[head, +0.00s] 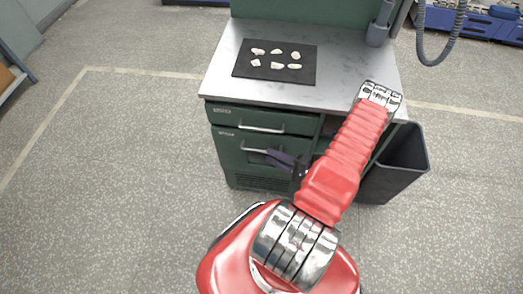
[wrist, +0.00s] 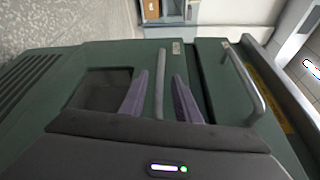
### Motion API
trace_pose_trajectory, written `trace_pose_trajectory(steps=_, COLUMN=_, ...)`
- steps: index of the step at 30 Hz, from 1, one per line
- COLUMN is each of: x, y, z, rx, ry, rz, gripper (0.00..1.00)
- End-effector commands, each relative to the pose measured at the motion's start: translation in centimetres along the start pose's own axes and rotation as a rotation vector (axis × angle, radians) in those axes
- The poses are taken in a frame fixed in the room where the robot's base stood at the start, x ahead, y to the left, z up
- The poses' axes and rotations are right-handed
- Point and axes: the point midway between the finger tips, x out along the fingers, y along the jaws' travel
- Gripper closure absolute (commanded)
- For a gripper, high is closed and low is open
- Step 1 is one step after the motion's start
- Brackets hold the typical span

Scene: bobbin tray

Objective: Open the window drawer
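The window drawer (head: 229,163) is the lower green front of the cabinet and looks closed. Its dark window (wrist: 103,88) is plain in the wrist view. Its grey bar handle (head: 228,149) runs along the top of that front. In the wrist view the handle (wrist: 161,75) passes between the two purple fingers of my gripper (wrist: 160,76). The fingers stand apart, one on each side of the bar; I cannot tell whether either touches it. In the head view my gripper (head: 271,157) is at the drawer front, and my arm hides the right part of it.
An upper drawer with its own handle (head: 262,129) sits just above; that handle also shows in the wrist view (wrist: 244,82). The worktop (head: 222,75) holds a dark mat (head: 240,72) with several pale pieces. A dark bin (head: 411,165) stands right of the cabinet. Floor at left is clear.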

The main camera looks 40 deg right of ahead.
Motion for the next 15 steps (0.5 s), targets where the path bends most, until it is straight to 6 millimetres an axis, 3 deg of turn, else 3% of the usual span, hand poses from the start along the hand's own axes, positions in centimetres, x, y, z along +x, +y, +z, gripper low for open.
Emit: trace_pose_trajectory(steps=15, x=5.4, y=0.0, z=0.1, rx=0.0, ry=-0.003, rz=0.001, gripper=0.7)
